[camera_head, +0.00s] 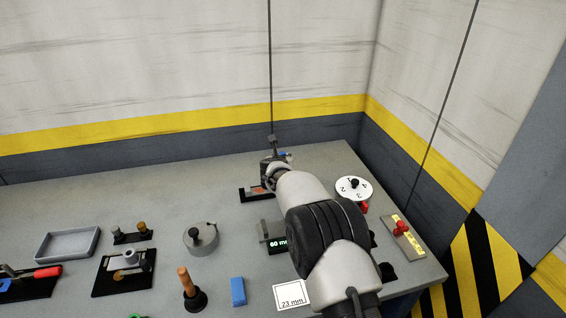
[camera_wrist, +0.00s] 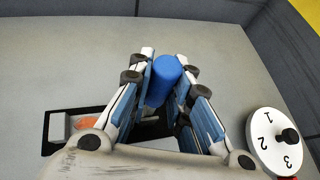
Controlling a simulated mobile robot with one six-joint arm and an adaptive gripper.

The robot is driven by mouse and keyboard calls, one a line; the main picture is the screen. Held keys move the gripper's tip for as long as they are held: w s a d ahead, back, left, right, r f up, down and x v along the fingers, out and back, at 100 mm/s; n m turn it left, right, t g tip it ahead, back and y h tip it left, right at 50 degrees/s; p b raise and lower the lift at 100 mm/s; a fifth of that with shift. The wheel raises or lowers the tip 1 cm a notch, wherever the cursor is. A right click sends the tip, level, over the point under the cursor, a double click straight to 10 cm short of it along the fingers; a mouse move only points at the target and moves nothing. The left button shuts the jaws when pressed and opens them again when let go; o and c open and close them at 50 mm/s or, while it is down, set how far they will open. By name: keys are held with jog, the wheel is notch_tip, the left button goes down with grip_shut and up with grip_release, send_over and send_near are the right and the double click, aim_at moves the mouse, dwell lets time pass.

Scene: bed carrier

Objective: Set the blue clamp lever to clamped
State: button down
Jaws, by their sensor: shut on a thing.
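The blue clamp lever (camera_wrist: 163,80) shows in the wrist view as a blue, rounded handle standing up between my fingers. My gripper (camera_wrist: 165,75) is shut on it, with one finger pad on each side. The lever's lower end is hidden by my fingers.
A white numbered dial (camera_head: 353,188) with a black knob stands to the right. A red switch on a plate (camera_head: 403,232) is farther right. The back of the bench is clear.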

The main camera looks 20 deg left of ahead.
jog(key=c, duration=1.8)
grip_release()
jog(key=shift+a, duration=0.1)
jog(key=shift+o, duration=0.2)
jog(key=v, duration=1.2)
